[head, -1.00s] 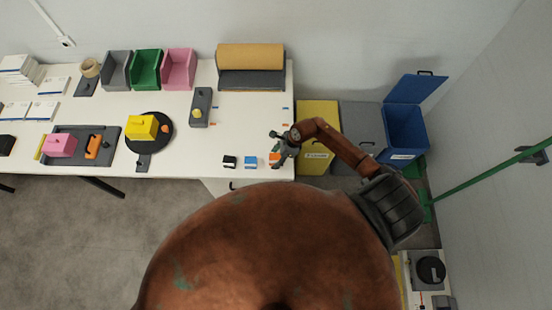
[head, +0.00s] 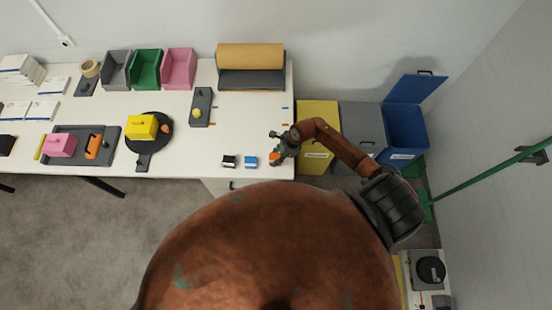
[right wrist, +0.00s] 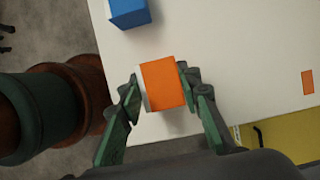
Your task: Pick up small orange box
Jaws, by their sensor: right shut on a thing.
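The small orange box (right wrist: 163,84) is held between the two fingers of my right gripper (right wrist: 160,92) in the right wrist view. In the head view the orange box (head: 275,157) shows at the lower end of my right gripper (head: 277,153), near the front right of the white table (head: 265,120). In the right wrist view the table surface shows beneath and around the box. The head view does not show clearly how high it is. My left gripper is not in view.
Small blue (head: 250,161) and black (head: 229,161) boxes stand left of my right gripper. A yellow bin (head: 318,115) stands beyond the table's right edge. A grey tray (head: 115,132) and a round black plate (head: 166,120) are farther left. The table behind the small boxes is mostly clear.

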